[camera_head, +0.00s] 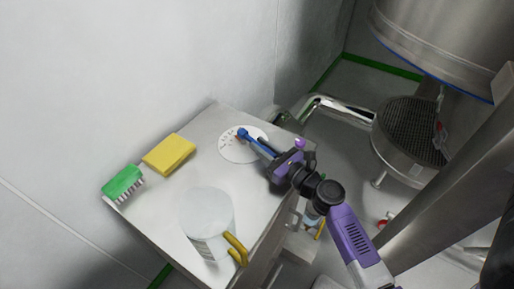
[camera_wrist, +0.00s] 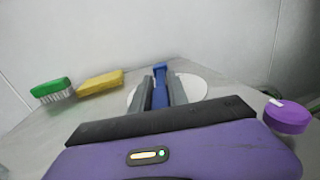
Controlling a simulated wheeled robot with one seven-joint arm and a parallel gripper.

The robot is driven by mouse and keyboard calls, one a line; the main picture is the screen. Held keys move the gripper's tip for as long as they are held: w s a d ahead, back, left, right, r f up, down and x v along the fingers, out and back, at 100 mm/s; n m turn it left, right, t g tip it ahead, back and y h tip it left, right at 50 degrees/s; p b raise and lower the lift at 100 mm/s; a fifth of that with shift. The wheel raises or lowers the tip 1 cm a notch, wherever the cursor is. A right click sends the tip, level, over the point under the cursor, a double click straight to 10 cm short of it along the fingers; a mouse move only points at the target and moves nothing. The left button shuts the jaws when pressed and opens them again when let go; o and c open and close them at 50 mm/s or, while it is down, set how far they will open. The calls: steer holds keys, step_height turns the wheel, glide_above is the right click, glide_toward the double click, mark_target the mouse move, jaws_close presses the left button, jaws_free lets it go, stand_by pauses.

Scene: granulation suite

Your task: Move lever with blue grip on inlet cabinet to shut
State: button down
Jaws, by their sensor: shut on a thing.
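The lever with the blue grip (camera_head: 243,133) stands over a round white dial plate (camera_head: 232,153) with dark markings on top of the inlet cabinet (camera_head: 165,210). My gripper (camera_head: 251,139) reaches in from the right and is shut on the blue grip. In the wrist view the blue grip (camera_wrist: 160,88) lies between the two grey fingers, with the white plate (camera_wrist: 192,86) behind and around them. The lever's base and much of the dial marking are hidden by my fingers, so I cannot tell which mark it points to.
A green brush (camera_head: 122,182) and a yellow sponge (camera_head: 169,153) lie at the cabinet's left back edge. A clear jug with a yellow handle (camera_head: 209,222) stands near the front. A wall rises behind. A steel vessel (camera_head: 440,40) and pipe (camera_head: 335,106) are at right.

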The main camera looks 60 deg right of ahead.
steer(key=shift+s+d+n+y, duration=0.1)
steer(key=shift+d+n+y, duration=0.5)
steer(key=shift+y, duration=0.45)
steer(key=shift+d+n+y, duration=0.4)
steer(key=shift+n+y, duration=0.3)
steer(key=shift+y, duration=0.35)
steer(key=c, duration=1.3)
jaws_free()
steer(key=shift+s+d, duration=0.2)
steer(key=shift+s, duration=3.7)
